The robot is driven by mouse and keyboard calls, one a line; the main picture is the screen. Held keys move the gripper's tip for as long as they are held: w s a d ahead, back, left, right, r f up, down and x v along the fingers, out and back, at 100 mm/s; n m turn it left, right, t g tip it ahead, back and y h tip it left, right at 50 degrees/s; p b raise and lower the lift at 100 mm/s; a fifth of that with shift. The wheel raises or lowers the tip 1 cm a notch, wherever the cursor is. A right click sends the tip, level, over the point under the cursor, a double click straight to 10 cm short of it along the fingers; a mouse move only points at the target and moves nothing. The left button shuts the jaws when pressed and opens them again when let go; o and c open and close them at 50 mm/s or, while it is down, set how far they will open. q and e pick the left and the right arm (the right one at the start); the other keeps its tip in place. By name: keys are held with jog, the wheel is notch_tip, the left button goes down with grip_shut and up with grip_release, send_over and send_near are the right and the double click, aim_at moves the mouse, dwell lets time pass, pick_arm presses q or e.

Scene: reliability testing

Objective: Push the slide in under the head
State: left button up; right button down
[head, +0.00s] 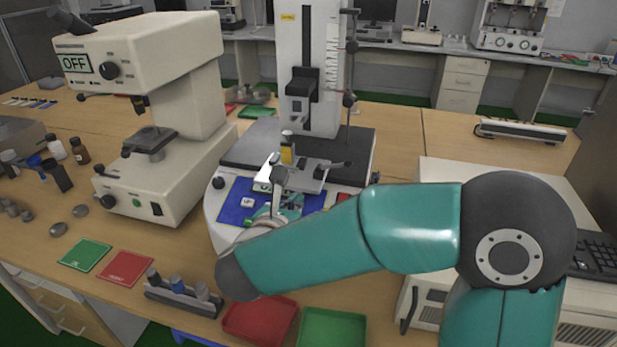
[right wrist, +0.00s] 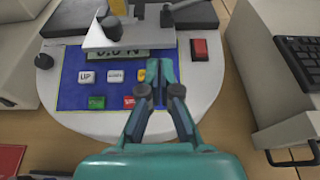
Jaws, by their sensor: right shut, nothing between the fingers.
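The force tester (head: 310,80) stands on the bench with a tall white column and a blue control panel (head: 236,205). Its slide is a silver plate (head: 310,180), also in the right wrist view (right wrist: 110,42), lying over the panel's display. My right gripper (head: 279,183) is shut and empty. In the right wrist view its fingertips (right wrist: 160,68) are at the plate's front right; I cannot tell whether they touch. My left gripper is not in view.
The panel has several buttons and a red switch (right wrist: 199,48) at right. A white microscope-like instrument (head: 160,110) stands left. Red (head: 262,318) and green (head: 332,328) trays lie in front. A keyboard (right wrist: 300,60) sits on a white case at right.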

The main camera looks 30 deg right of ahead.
aim_at(309, 187)
jog(key=x, duration=0.3)
jog(key=p+x, duration=0.1)
jog(key=x, duration=0.5)
jog(key=shift+w+d+r, duration=0.2)
jog(key=shift+w+d, duration=0.05)
jog(key=shift+d, duration=0.15)
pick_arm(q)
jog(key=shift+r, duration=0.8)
pick_arm(e)
jog(key=shift+w+d, duration=0.55)
jog(key=shift+d, duration=0.05)
